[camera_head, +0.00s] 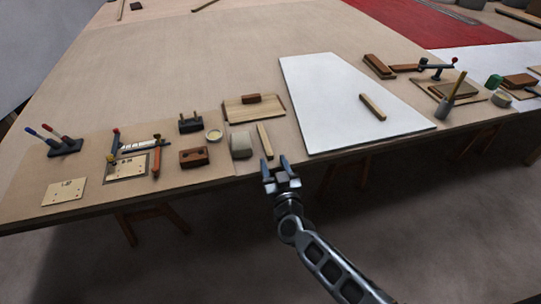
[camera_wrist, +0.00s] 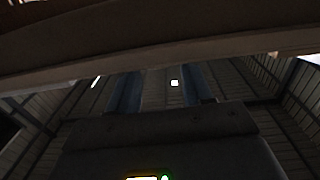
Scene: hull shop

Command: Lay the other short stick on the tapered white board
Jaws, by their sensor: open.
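The tapered white board (camera_head: 335,90) lies flat on the bench, right of the middle in the head view. One short stick (camera_head: 373,107) lies on its right part. The other short stick (camera_head: 265,141) lies on the bare bench left of the board, close to the front edge. My gripper (camera_head: 279,165) is open and empty at the bench's front edge, just in front of the near end of that stick. The wrist view shows the dark edge of the bench across the top and the room beyond, with no stick or board in it.
A wooden board (camera_head: 240,110) with a brown block lies behind. Clamps and a brown block (camera_head: 194,157) fill the left; more tools crowd the right.

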